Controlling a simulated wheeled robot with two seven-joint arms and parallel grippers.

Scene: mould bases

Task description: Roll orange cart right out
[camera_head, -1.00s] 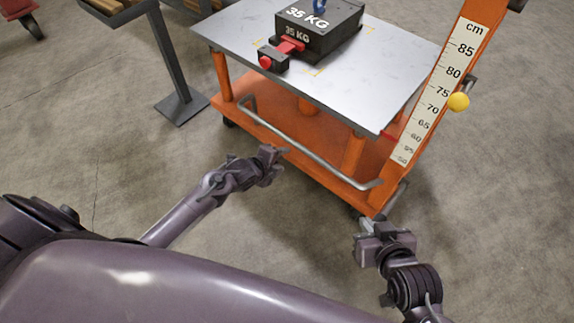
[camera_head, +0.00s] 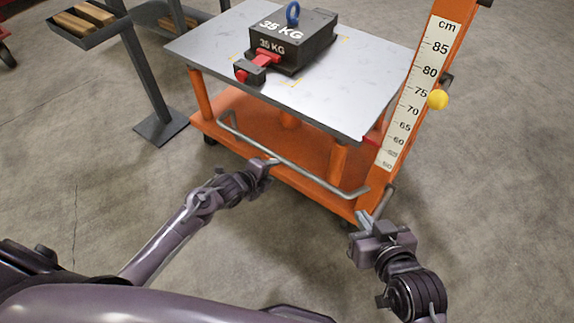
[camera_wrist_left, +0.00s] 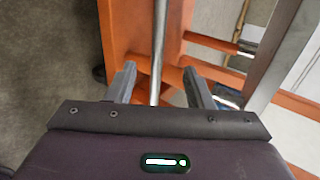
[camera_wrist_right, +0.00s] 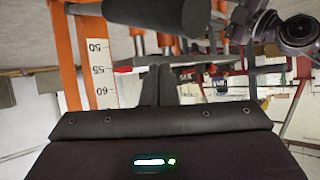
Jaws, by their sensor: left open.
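The orange cart (camera_head: 262,122) stands in front of me, with a grey metal top (camera_head: 205,50) and a bent steel push handle (camera_head: 290,163) along its near side. My left gripper (camera_head: 268,165) is open at the handle's left-middle part. In the left wrist view the handle bar (camera_wrist_left: 158,50) runs between its two spread fingers (camera_wrist_left: 160,85). My right gripper (camera_head: 362,220) is near the cart's right front corner, below the handle's right end. In the right wrist view its fingers (camera_wrist_right: 158,85) look together, with nothing visible between them.
A black 35 KG weight (camera_head: 295,40) with a blue ring sits on the cart top. A grey stand (camera_head: 160,125) is close on the left. Floor at right is clear.

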